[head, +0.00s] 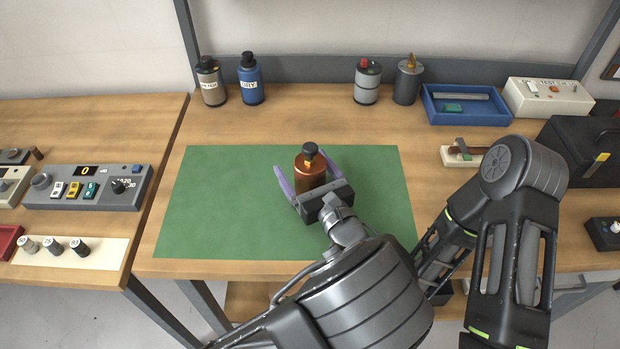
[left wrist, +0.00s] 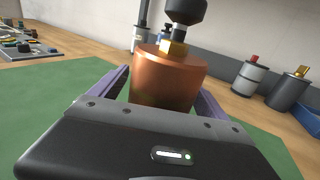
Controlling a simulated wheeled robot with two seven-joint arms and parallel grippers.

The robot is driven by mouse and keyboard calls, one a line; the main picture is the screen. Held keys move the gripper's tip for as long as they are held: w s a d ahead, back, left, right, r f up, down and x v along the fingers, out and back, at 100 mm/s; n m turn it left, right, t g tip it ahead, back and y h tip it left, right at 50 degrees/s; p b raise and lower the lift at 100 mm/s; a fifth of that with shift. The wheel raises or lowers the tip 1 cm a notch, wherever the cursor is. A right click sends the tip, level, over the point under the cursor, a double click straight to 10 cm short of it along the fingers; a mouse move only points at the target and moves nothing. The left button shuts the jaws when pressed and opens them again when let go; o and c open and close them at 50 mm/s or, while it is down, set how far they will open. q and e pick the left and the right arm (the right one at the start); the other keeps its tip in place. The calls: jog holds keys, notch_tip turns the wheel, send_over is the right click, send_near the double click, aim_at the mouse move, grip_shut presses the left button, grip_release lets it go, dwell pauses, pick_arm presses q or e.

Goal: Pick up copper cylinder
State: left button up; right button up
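The copper cylinder (head: 310,174) stands upright on the green mat (head: 220,215), with a dark knob on top and a brass collar under it. My left gripper (head: 303,161) is low over the mat with its two purple fingers spread on either side of the cylinder. A gap shows between the left finger and the cylinder; the right finger is close to it, and contact there is unclear. In the left wrist view the cylinder (left wrist: 166,82) stands between the fingers, its lower part hidden by the gripper body. My right gripper is not in view; only its arm shows at the right.
Behind the mat stand a brown-grey labelled canister (head: 211,82), a blue one (head: 250,80), a red-capped grey cylinder (head: 367,82) and a dark cylinder with a brass top (head: 407,82). A blue tray (head: 466,118) is at the back right. The mat's left side is clear.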

pick_arm(q)
grip_shut()
dwell(0.8)
notch_tip(320, 180, up, 10)
jog(key=shift+r+b, duration=0.1)
jog(key=shift+b, duration=0.35)
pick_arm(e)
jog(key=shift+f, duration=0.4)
pick_arm(q)
jog(key=shift+f, duration=0.2)
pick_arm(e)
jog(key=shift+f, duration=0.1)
